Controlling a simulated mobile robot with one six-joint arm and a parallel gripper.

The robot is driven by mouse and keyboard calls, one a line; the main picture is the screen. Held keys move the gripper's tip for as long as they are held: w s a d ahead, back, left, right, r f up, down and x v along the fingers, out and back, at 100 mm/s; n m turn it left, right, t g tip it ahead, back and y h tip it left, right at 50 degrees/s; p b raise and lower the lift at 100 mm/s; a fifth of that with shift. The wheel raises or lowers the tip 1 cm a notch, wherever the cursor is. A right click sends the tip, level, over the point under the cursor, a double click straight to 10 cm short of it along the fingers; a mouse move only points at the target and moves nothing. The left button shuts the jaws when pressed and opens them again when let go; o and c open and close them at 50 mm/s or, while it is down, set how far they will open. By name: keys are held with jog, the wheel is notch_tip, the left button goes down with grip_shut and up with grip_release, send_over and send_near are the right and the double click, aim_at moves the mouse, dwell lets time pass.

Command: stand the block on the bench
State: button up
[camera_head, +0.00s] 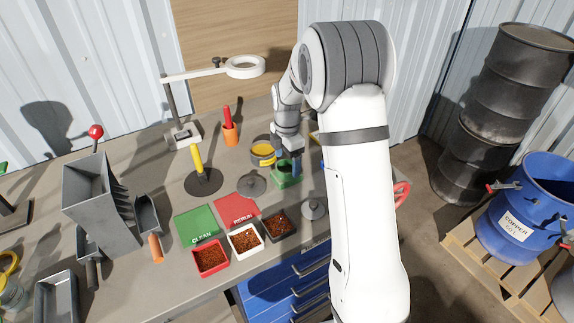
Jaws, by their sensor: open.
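The bench (150,290) is a grey surface across the middle of the head view. My gripper (287,155) points down at its right part, close to my arm. It is open, though its fingertips are small and partly hidden. Just below it is a green block-like piece (284,181), with a blue upright part (297,167) at its right side. I cannot tell whether either of these is the block, or whether the gripper touches them.
A yellow-banded round container (263,155) and a grey lidded disc (252,185) stand left of the gripper. Red (211,257), white (244,240) and dark (279,226) trays hold brown granules near the front edge. A lamp (245,67) stands behind.

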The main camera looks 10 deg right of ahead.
aim_at(287, 172)
jog(key=s+r+m, duration=0.3)
jog(key=s+r, duration=0.1)
jog(key=r, duration=0.3)
jog(key=s+r+m, duration=0.2)
jog(key=s+r, duration=0.1)
jog(key=r, duration=0.4)
jog(key=s+m+t, duration=0.3)
jog(key=s+m, duration=1.3)
jog(key=s, duration=0.7)
jog(key=shift+d+m+b, duration=0.25)
jog(key=shift+m+b, duration=0.05)
